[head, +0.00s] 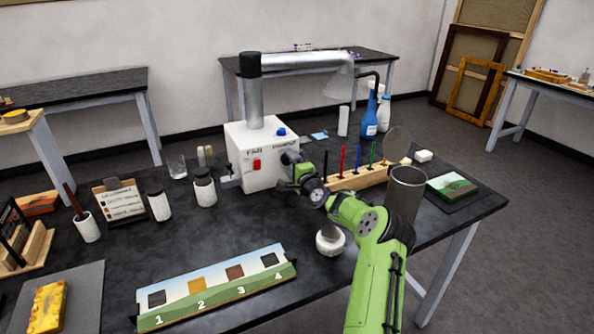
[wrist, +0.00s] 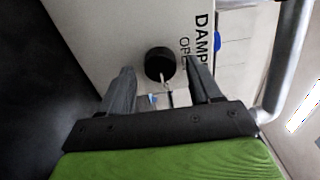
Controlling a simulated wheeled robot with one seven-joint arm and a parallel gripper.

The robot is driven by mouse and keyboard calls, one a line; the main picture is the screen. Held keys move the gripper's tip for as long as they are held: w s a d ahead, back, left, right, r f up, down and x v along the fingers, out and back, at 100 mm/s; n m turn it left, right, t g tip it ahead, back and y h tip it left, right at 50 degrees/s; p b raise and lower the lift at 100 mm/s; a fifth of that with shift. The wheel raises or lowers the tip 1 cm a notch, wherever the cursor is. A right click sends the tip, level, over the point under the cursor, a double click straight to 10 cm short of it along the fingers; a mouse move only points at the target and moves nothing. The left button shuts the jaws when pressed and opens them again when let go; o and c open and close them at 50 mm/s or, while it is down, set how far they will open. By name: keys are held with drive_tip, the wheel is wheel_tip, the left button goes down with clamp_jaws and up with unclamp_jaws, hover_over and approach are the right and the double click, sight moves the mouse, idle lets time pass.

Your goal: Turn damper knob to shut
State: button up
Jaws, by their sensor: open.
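The damper knob (wrist: 160,64) is a round black knob on the white fan box (head: 246,170). In the wrist view it shows between my two fingertips, with a gap on each side. A thin pale and dark pointer-like shape runs from it toward my palm. Part of the lettering beside it reads "DAMP" and "OPE"; the rest is cut off or covered. My gripper (wrist: 160,80) is open, with nothing held. In the head view my gripper (head: 290,160) is at the box's right-hand front, and I cannot make out the knob there.
The box carries a red switch (head: 257,164), a blue knob (head: 281,132) and a silver duct (head: 300,61). A wooden rack (head: 350,181) of coloured sticks stands right of my gripper. A metal cylinder (head: 405,192) and a white jar (head: 330,240) stand close to my arm.

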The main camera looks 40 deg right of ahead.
drive_tip(key=v, duration=1.5)
drive_tip(key=shift+s, duration=0.25)
drive_tip(key=shift+a+r, duration=0.1)
drive_tip(key=shift+a, duration=0.05)
drive_tip(key=w+a+r+n+g+y+p, duration=0.15)
drive_tip(key=a+n+y, duration=0.3)
drive_tip(key=a, duration=0.45)
drive_tip(key=w+a+r+n+g+y+p, duration=0.1)
drive_tip(key=w+a+r+n+g+y, duration=0.2)
drive_tip(key=a+n, duration=0.5)
drive_tip(key=s+a+r+n+g+p, duration=0.1)
drive_tip(key=s+a+n+g, duration=0.1)
drive_tip(key=a, duration=0.4)
drive_tip(key=s+a+r+n+g+p, duration=0.1)
drive_tip(key=s+a+r+n+g, duration=0.15)
drive_tip(key=a, duration=0.35)
drive_tip(key=s+a+r+n+g+p, duration=0.1)
drive_tip(key=s+a+r, duration=0.1)
drive_tip(key=s, duration=0.6)
drive_tip(key=s+a+r+n+g+h+p, duration=0.1)
drive_tip(key=s+a+r+n+p, duration=0.1)
drive_tip(key=s, duration=0.7)
drive_tip(key=s+a+r+n+h+p, duration=0.1)
drive_tip(key=s+a+r, duration=0.2)
drive_tip(key=s, duration=0.6)
drive_tip(key=shift+r+g, duration=0.4)
